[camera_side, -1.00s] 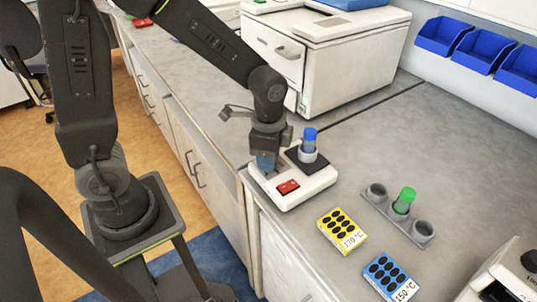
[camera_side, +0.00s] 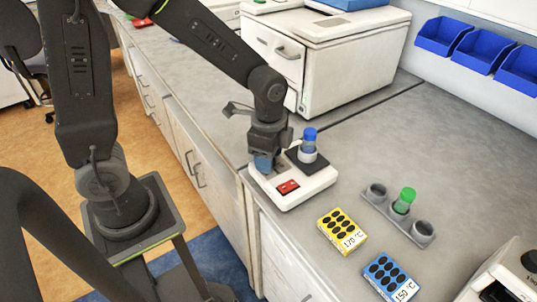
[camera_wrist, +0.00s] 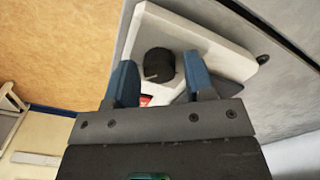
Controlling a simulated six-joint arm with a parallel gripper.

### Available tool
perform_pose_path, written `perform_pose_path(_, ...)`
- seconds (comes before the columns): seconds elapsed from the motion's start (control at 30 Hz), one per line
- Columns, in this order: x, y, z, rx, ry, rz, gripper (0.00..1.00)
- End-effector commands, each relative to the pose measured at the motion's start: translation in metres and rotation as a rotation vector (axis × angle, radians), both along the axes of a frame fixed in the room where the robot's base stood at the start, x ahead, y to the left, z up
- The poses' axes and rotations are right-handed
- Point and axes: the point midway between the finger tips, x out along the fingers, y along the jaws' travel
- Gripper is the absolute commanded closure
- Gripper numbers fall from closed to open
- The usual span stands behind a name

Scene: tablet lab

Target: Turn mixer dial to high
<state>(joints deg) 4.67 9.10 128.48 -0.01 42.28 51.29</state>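The white mixer (camera_side: 308,194) stands near the bench's front edge, with a red switch (camera_side: 288,187) on its front. A blue-capped tube (camera_side: 310,136) stands upright in a holder on its black plate. In the wrist view the mixer (camera_wrist: 205,38) shows its round black dial (camera_wrist: 159,64) with a pale pointer mark. My gripper (camera_side: 264,163) points down over the dial's end of the mixer. In the wrist view its blue fingers (camera_wrist: 161,78) stand on either side of the dial, with a narrow gap showing on each side. The dial is hidden in the side view, and its scale cannot be read.
A grey rack (camera_side: 376,203) with a green-capped tube (camera_side: 404,200) stands right of the mixer. A large white machine (camera_side: 345,65) stands behind.

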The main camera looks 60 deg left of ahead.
Motion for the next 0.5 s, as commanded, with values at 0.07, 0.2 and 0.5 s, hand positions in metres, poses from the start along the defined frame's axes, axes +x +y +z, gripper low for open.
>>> perform_pose_path(0.07, 0.0, 0.0, 0.0, 0.0, 0.001, 0.0, 0.43)
perform_pose_path(0.2, 0.0, 0.0, -0.001, 0.0, 0.001, 0.001, 0.42)
perform_pose_path(0.5, 0.001, 0.0, 0.016, 0.0, -0.004, 0.002, 0.42)
